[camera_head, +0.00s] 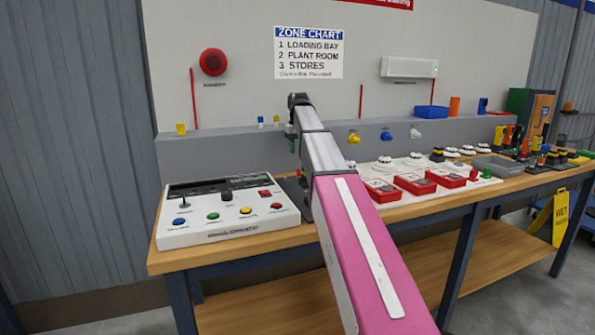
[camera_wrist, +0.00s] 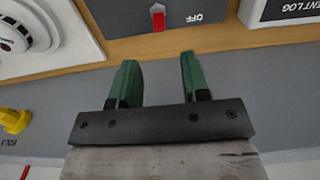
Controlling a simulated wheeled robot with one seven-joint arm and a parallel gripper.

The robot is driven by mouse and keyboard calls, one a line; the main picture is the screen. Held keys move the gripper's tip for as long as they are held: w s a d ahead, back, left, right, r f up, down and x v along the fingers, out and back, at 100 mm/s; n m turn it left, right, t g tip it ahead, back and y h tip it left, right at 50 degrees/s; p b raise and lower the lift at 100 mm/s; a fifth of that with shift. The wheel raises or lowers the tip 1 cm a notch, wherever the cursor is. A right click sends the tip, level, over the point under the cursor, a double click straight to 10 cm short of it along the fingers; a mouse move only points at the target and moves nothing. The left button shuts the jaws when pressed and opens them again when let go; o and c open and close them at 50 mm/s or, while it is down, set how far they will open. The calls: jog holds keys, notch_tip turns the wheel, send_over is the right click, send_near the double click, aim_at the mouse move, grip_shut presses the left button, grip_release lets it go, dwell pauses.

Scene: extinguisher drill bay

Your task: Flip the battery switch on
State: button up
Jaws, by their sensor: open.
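The battery switch appears to be the small red lever (camera_wrist: 158,21) on a dark panel (camera_wrist: 118,17) at the top of the wrist view. An OFF label is printed on the panel to the right of the lever. Only part of the panel shows there, and any ON label is out of view. In the head view a dark plate (camera_head: 293,188) beside the white console is mostly hidden by my arm. My gripper (camera_wrist: 158,62) is open and empty, its green fingers apart from the lever. In the head view my gripper (camera_head: 293,138) is above the back of the bench.
A white console (camera_head: 226,221) with buttons stands left of the plate on the wooden bench (camera_head: 172,259). Red call points (camera_head: 415,184) and detectors are to the right. A grey ledge (camera_head: 222,160) with yellow and blue pieces runs behind.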

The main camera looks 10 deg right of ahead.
aim_at(299, 170)
notch_tip(299, 170, down, 10)
jog(key=shift+r, duration=0.25)
